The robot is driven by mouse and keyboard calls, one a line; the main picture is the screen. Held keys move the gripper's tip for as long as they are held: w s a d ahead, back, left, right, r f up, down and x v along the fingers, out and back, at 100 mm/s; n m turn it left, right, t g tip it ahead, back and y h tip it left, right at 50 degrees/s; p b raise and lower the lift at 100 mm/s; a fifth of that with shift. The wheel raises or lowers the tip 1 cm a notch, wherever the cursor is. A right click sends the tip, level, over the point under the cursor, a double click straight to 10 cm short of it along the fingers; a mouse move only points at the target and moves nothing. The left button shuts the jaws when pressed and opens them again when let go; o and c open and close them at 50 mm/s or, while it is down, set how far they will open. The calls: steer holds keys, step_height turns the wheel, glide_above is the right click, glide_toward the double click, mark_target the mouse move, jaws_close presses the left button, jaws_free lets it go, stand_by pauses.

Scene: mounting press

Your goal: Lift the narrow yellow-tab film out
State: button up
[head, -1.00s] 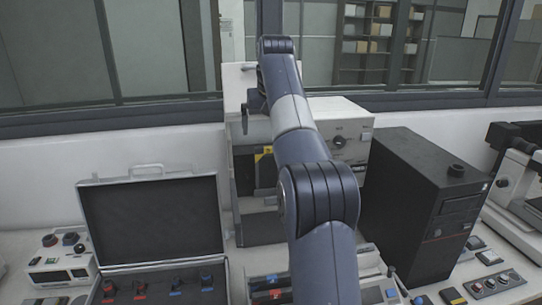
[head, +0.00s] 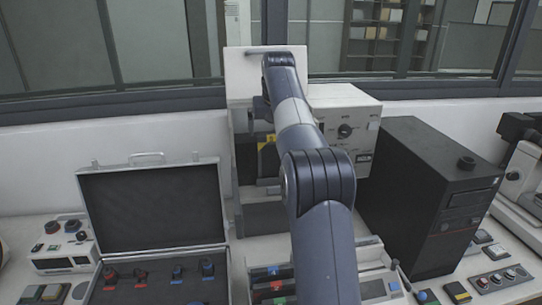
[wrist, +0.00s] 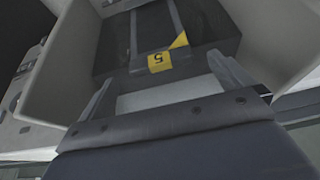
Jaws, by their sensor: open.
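The mounting press is a pale machine (head: 340,98) at the back centre with a dark open bay. In the wrist view, dark film (wrist: 160,24) lies in the bay, with a yellow tab marked 5 (wrist: 161,62) at its near edge. A second yellow patch (wrist: 181,41), angled, lies just right of it. The yellow also shows in the head view (head: 266,144). My gripper (wrist: 160,78) is open, its two fingers spread wide to either side of the tab, with nothing between them. I cannot tell the tab's width or its distance from the fingers. In the head view my arm partly hides the bay.
An open black case (head: 150,208) with coloured tools stands left of the press. A black tower (head: 432,190) stands close on the right. A tray of coloured parts (head: 270,271) lies in front. Pale bay walls (wrist: 75,55) flank my gripper.

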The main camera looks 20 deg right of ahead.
steer(key=shift+x, duration=1.2)
steer(key=c, duration=1.3)
